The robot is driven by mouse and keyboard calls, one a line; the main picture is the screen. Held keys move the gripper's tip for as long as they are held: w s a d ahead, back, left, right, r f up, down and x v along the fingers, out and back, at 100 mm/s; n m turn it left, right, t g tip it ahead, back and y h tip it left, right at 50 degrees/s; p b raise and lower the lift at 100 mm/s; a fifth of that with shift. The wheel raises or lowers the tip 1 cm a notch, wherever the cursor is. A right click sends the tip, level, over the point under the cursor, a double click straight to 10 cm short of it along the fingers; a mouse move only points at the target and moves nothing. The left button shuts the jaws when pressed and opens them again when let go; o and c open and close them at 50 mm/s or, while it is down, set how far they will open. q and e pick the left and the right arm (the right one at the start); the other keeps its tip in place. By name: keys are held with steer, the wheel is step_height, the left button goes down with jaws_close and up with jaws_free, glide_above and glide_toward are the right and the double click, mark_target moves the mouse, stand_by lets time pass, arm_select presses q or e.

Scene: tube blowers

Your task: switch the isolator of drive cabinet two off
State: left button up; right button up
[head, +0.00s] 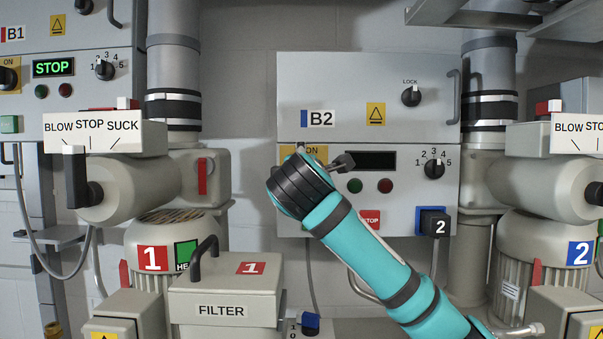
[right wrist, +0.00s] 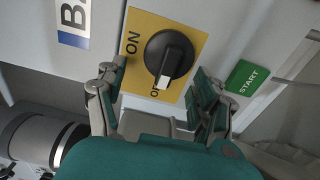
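Drive cabinet two, marked B2 (head: 367,85), stands right of centre in the head view. Its isolator's yellow ON plate (head: 289,150) is mostly hidden there behind my right wrist. In the right wrist view the isolator is a black rotary knob (right wrist: 169,53) on a yellow plate (right wrist: 195,35) lettered ON and, partly covered, OFF. The knob's white-tipped end points down in the picture, at the OFF lettering. My right gripper (right wrist: 157,80) is open, its fingers apart on either side below the knob, with nothing between them. In the head view one finger (head: 343,162) shows. My left gripper is out of view.
The cabinet's display (head: 370,160) is dark, while the display on B1 (head: 53,68) reads STOP in green. A red STOP button (head: 369,219) and a green START label (right wrist: 246,77) are close by. Blower one (head: 130,187) and a filter box (head: 225,290) stand to the left.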

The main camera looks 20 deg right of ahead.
steer(key=shift+s+f, duration=0.1)
steer(key=shift+f, duration=0.05)
steer(key=v, duration=1.2)
